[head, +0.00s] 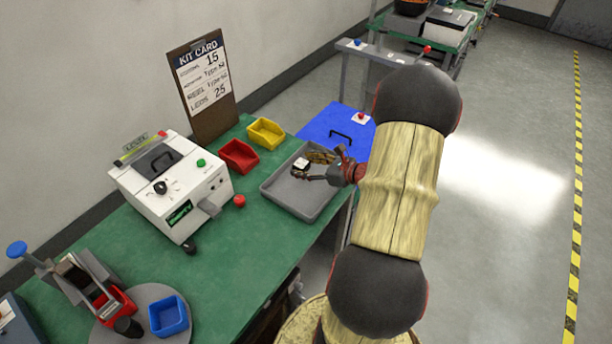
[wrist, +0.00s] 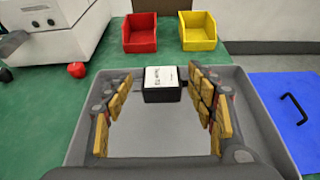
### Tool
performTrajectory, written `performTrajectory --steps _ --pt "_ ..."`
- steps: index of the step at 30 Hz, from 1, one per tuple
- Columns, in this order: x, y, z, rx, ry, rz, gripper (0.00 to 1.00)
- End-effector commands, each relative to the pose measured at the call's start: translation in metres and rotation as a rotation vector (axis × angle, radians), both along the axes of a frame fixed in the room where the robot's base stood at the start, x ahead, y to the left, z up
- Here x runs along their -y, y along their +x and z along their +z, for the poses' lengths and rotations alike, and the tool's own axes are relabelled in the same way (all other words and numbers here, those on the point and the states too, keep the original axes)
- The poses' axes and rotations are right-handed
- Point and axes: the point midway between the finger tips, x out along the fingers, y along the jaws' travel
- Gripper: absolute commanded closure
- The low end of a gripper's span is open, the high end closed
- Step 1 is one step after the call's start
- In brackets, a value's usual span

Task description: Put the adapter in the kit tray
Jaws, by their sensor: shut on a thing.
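The adapter, a small black block with a white printed label on top, is at my fingertips in the wrist view (wrist: 162,80) and the head view (head: 301,164). My gripper (head: 310,169) is shut on it, with its yellow-padded fingers on either side in the wrist view (wrist: 162,88). The kit tray (head: 284,203) is a shallow grey tray on the green bench. My gripper and the adapter are over the tray, near its far side in the wrist view (wrist: 258,122). I cannot tell whether the adapter touches the tray. No other part shows inside the tray.
A red bin (head: 239,156) and a yellow bin (head: 265,133) stand behind the tray. A white tester (head: 175,185) and a red knob (head: 239,201) are to its left. A blue bin (head: 168,316) sits at front left.

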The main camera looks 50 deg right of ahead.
Motion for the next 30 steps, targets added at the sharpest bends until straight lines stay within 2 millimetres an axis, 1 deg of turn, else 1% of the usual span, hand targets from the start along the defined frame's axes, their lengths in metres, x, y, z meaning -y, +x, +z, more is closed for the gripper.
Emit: performTrajectory --steps 1,3,8,11,15,17,25,29,30 --pt "0.004 0.003 -0.009 0.0 -0.001 0.001 0.72" --pt "0.009 0.006 -0.014 0.0 -0.001 0.001 0.72" --pt "0.014 0.01 -0.02 0.001 -0.002 0.001 0.72" --pt "0.018 0.013 -0.027 0.0 -0.001 0.0 0.72" --pt "0.017 0.012 -0.05 0.0 0.002 -0.001 0.72" --pt "0.017 0.012 -0.055 0.0 0.0 0.0 0.72" --pt "0.017 0.012 -0.055 0.001 -0.002 0.0 0.72" --pt "0.017 0.012 -0.059 0.001 -0.001 0.0 0.72" --pt "0.017 0.012 -0.058 0.0 -0.001 0.0 0.42"
